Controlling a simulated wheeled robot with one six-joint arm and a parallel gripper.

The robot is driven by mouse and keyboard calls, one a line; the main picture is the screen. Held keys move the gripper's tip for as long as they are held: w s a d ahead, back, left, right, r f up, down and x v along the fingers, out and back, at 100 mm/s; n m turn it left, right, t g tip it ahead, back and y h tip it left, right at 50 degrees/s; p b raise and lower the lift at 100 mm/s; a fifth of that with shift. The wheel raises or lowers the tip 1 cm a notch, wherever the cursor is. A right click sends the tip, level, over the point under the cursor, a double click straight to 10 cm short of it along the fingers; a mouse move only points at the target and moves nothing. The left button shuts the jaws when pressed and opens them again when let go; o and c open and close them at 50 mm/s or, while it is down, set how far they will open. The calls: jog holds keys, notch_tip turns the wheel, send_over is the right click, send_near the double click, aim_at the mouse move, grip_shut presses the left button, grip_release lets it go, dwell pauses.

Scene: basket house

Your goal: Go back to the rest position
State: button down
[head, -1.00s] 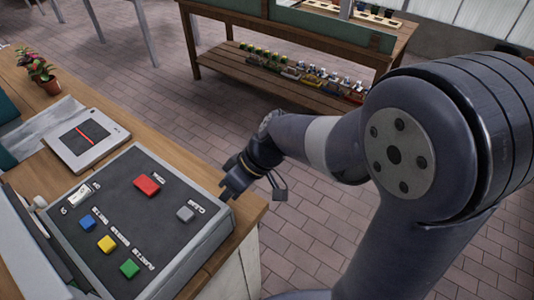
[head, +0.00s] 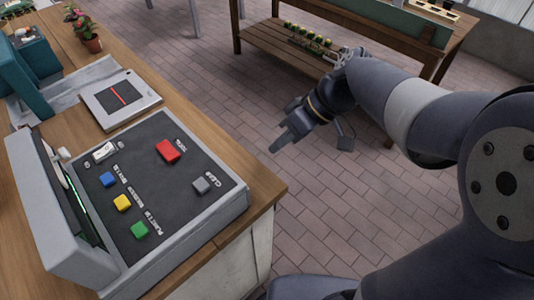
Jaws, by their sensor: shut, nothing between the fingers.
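My gripper (head: 283,141) is in the middle of the head view, in the air over the tiled floor. It is shut and empty. It points down and to the left, and stands apart from the counter (head: 258,190) to its left. My arm reaches in from the right side of the picture. The grey console (head: 225,212) on the counter has a red button (head: 168,151), a grey button (head: 207,184), and blue, yellow and green ones. Nothing touches the buttons.
A flat white device (head: 135,113) with a red line lies behind the console, with a potted plant (head: 88,42) further back. A wooden bench (head: 275,45) with small plants on its lower shelf stands at the back. The tiled floor (head: 200,75) between is clear.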

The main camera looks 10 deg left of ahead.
jog(key=shift+v, duration=1)
